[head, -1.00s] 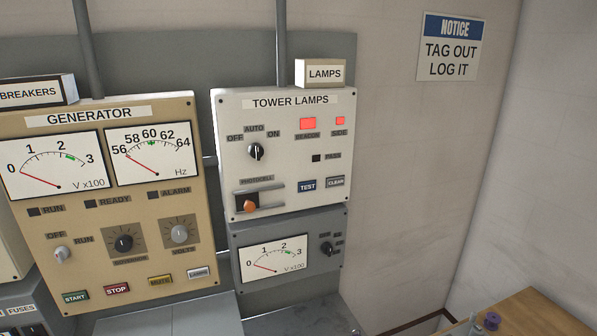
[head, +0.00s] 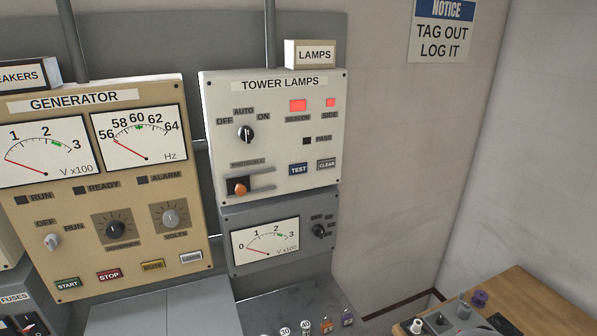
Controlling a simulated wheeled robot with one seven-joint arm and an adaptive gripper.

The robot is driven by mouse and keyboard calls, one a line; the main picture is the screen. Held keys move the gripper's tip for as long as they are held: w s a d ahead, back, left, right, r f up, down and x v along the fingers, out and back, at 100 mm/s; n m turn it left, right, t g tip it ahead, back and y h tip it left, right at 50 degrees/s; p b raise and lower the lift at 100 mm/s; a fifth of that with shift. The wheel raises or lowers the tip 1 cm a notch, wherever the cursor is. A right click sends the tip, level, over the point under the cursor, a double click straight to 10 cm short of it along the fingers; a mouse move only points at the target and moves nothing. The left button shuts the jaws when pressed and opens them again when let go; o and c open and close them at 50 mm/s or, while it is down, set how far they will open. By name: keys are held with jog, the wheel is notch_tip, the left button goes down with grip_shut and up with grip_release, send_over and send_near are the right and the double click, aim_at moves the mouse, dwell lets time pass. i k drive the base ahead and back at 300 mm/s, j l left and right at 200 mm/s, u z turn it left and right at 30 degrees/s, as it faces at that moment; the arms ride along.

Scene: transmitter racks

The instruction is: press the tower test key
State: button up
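The tower lamps panel (head: 272,130) is a cream plate at the middle of the head view. The red BEACON lamp (head: 297,105) and SIDE lamp (head: 331,102) look lit, and the PASS lamp (head: 306,141) is dark. The black selector knob (head: 246,134) points up toward AUTO. The orange photocell slider (head: 239,188) is at the left end of its slot. My gripper is not in view, and nothing covers the TEST key.
The tan generator panel (head: 104,185) stands to the left. A grey meter panel (head: 280,237) is directly below the tower lamps panel. A wooden desk (head: 535,295) with small items, including a purple spool (head: 480,298), is at bottom right.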

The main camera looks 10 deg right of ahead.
aim_at(300, 169)
jog(key=i+j, duration=0.1)
jog(key=j, duration=0.8)
jog(key=i+j+z, duration=0.15)
jog(key=j, duration=1.6)
jog(key=i+z, duration=0.05)
